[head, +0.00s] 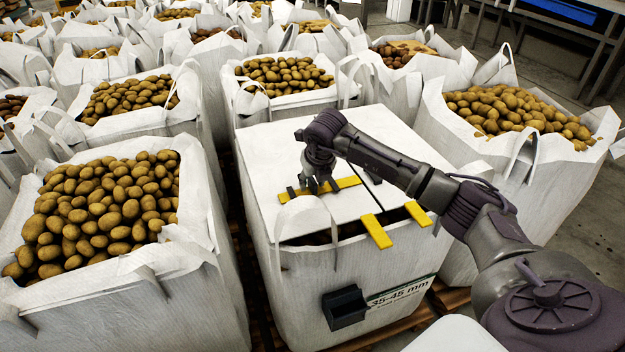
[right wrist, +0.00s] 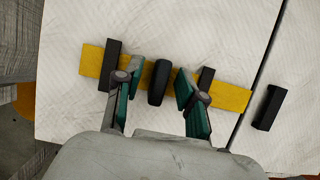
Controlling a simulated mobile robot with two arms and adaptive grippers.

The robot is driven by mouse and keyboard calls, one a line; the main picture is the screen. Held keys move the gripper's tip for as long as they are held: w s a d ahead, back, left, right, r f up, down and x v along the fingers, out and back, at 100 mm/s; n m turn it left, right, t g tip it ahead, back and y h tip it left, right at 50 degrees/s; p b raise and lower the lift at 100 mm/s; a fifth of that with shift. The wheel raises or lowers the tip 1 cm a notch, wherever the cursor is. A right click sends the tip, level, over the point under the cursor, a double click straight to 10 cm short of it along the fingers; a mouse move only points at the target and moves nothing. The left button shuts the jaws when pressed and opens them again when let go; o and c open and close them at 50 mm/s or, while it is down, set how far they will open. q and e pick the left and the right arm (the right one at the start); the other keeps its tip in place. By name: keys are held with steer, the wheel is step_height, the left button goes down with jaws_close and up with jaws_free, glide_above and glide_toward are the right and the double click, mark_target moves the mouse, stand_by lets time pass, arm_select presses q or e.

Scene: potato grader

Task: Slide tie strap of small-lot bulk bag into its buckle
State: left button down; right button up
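The small-lot bulk bag (head: 330,280) stands in the middle with white top panels closed over it. A yellow tie strap (head: 345,183) lies on the left panel; it also shows in the right wrist view (right wrist: 235,97). Two black bands cross the strap, with a black rounded grip (right wrist: 158,83) between them. A dark block (right wrist: 268,108), possibly the buckle, lies right of the panel seam, apart from the strap's end. My right gripper (right wrist: 158,90) is open over the strap, one finger on each side of the grip, with gaps visible. My left gripper is not in view.
Two more yellow strips (head: 376,231) lie at the bag's front right edge. A black box (head: 345,307) and a size label (head: 400,291) are on its front. Open bags full of potatoes (head: 95,210) crowd the left, back and right (head: 520,108).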

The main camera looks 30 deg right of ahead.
mark_target(337, 180)
steer(key=shift+c, duration=0.3)
jaws_close()
steer(key=shift+d, duration=0.1)
steer(key=d, duration=0.2)
steer(key=s+d+b, duration=0.1)
steer(key=d, duration=0.4)
steer(key=shift+s+b, duration=0.35)
steer(key=shift+r, duration=0.1)
steer(key=shift+o, duration=0.3)
jaws_free()
steer(key=shift+d, duration=0.1)
